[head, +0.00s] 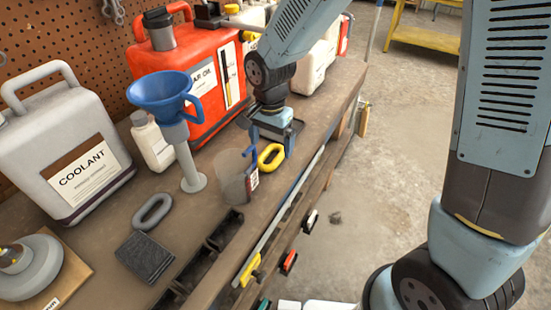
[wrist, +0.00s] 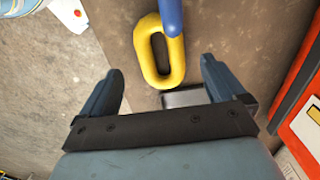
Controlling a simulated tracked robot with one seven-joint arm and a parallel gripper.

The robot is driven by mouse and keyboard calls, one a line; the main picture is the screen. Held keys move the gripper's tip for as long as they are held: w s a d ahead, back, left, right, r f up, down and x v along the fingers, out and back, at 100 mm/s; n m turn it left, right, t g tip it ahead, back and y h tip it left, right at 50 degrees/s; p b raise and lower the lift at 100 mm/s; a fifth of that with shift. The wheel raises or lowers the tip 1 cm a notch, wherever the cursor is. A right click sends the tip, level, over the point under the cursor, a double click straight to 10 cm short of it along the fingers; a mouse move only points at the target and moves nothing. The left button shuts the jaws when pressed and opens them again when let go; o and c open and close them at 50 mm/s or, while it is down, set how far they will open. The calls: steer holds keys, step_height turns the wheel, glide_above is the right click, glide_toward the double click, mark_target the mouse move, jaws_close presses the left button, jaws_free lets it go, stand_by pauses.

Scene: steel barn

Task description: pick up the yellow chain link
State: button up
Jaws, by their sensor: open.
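The yellow chain link (head: 271,157) lies on the brown workbench near its front edge, just below my gripper (head: 271,143). In the wrist view the link (wrist: 155,62) sits ahead of and between the two spread dark blue fingers of my gripper (wrist: 160,66). The fingers are open, with nothing held between them. A blue bar (wrist: 171,14) covers part of the link's upper end in the wrist view; it looks like the handle of the clear jug (head: 234,178) beside the link.
A red oil can (head: 190,85) stands behind the link. The concrete floor (head: 370,190) is open on the right.

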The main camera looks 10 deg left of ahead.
mark_target(271, 161)
steer(key=shift+f, duration=2.1)
steer(key=shift+c, duration=0.5)
steer(key=c, duration=1.1)
steer(key=shift+c, duration=0.2)
steer(key=shift+r, duration=0.1)
